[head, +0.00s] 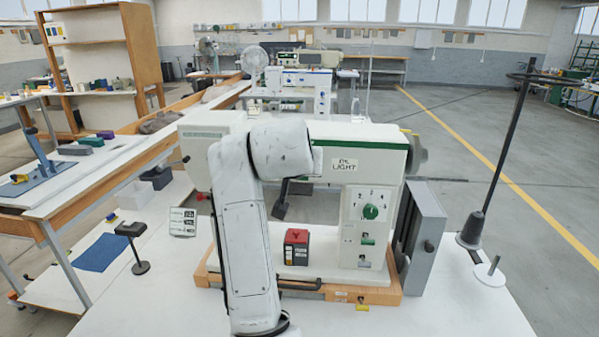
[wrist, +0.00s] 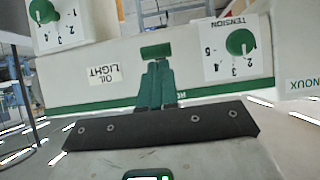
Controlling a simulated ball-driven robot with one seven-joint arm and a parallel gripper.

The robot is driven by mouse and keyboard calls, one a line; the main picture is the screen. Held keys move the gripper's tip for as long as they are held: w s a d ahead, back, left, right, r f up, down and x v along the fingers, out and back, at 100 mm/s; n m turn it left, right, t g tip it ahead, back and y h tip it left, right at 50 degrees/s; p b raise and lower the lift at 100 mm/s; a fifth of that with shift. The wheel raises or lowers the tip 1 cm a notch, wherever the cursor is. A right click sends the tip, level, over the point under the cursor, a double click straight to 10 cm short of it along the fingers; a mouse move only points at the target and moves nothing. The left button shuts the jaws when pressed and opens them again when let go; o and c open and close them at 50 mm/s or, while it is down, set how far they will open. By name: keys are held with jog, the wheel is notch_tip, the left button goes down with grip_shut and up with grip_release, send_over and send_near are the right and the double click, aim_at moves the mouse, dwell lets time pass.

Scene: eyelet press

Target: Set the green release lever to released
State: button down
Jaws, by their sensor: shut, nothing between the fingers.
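In the wrist view, my gripper (wrist: 155,64) shows as two dark green-grey fingers closed together, with nothing between them. A short green bar (wrist: 155,51) lies crosswise just beyond the fingertips, against the white machine face. I cannot tell whether they touch, or whether this bar is the release lever. In the head view, the eyelet press (head: 385,160) stands on a wooden-edged base. A small green tab (head: 367,241) shows on its right column, below a green dial (head: 370,212). The lever's setting is not readable. My arm hides the gripper in the head view.
A red block (head: 297,237) sits on the press base. A grey box (head: 422,235) stands right of the column, with a black thread stand (head: 472,228) further right. A black stand (head: 132,235) is on the left.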

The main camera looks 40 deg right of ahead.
jog(key=shift+s+a+f+t+h+b, duration=0.15)
jog(key=shift+f+t+h+b, duration=0.1)
jog(key=shift+f+b, duration=0.3)
jog(key=shift+s+a+f+t+h+b, duration=0.15)
jog(key=shift+f+h+b, duration=0.1)
jog(key=shift+f+b, duration=0.25)
jog(key=shift+r, duration=0.2)
jog(key=shift+r+p, duration=0.7)
